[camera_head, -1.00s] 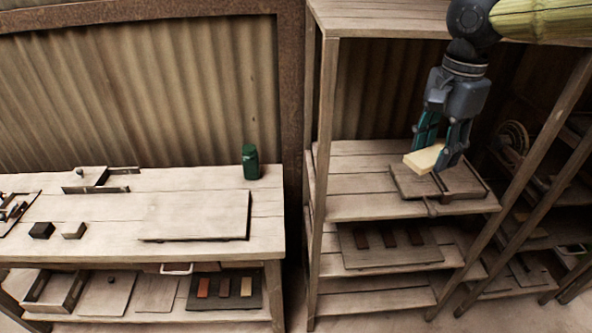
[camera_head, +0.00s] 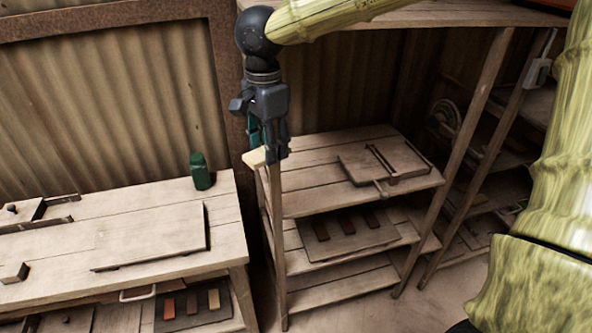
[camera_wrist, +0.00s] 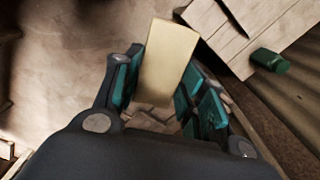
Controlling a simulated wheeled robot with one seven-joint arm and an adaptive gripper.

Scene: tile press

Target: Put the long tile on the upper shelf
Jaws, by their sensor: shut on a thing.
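The long tile, a pale cream block (camera_wrist: 168,62), is between the teal finger pads of my gripper (camera_wrist: 160,95) in the wrist view. In the head view my gripper (camera_head: 265,155) points down at the left front post of the shelf rack, and the tile's pale end (camera_head: 254,158) shows at its left. The gripper is shut on the tile. The tile appears held clear of the rack, though the gripper hides part of it. The rack's upper board (camera_head: 310,170) lies to the right, with a wooden press board (camera_head: 365,165) on it.
A workbench (camera_head: 150,237) stands at the left with a green bottle (camera_head: 201,171) and a large flat board (camera_head: 150,238). A lower rack board holds a tray (camera_head: 372,239) with dark tiles. The rack's front post (camera_head: 277,250) is close to my gripper.

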